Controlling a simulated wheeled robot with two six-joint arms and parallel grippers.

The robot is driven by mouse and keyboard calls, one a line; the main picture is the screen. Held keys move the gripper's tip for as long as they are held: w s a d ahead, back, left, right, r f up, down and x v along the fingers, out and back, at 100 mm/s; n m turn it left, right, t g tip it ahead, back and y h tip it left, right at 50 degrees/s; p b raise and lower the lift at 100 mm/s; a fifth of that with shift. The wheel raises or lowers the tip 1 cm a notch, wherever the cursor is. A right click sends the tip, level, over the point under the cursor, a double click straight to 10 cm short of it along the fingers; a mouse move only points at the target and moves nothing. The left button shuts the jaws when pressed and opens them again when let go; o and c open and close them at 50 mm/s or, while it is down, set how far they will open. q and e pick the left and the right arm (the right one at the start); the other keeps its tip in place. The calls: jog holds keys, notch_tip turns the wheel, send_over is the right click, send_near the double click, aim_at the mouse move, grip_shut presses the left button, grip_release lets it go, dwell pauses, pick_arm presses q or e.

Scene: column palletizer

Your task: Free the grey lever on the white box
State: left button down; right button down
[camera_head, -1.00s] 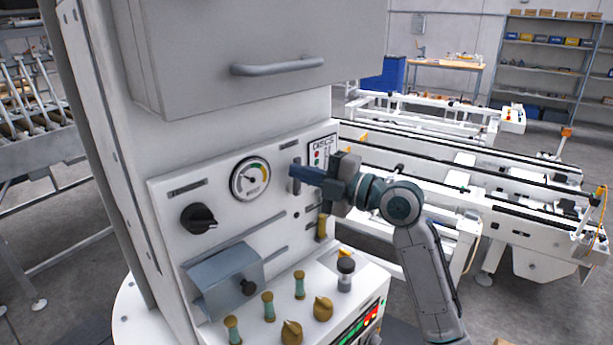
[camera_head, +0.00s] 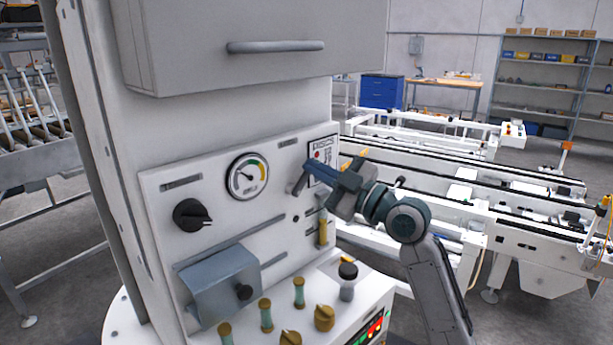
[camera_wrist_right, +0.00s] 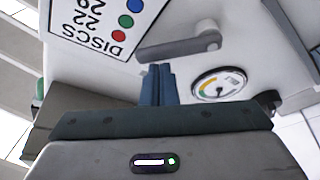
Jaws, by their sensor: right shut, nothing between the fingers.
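The white box (camera_head: 270,213) has an upright panel with a gauge, a black knob and a label. The grey lever (camera_head: 299,185) is on this panel, between the gauge and the disc label. In the right wrist view the lever (camera_wrist_right: 180,48) lies nearly level, with its round hub at the right end. My right gripper (camera_head: 307,167) is at the lever, its blue fingers shut and empty. In the wrist view the fingertips (camera_wrist_right: 160,69) are just below the lever's bar; I cannot tell whether they touch it. My left gripper is not in view.
The gauge (camera_head: 248,176) and black knob (camera_head: 191,215) are left of the lever. A grey hinged cover (camera_head: 219,284), green-handled pegs and brass knobs are below. A drawer handle (camera_head: 275,46) juts out above. White conveyors (camera_head: 450,180) stand behind my right arm.

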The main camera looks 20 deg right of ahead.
jog(key=shift+w+d+f+m+b, duration=0.1)
jog(key=shift+d+f+m+b, duration=0.2)
jog(key=shift+m, duration=0.3)
jog(key=shift+w+d+f+b, duration=0.1)
jog(key=shift+b, duration=0.2)
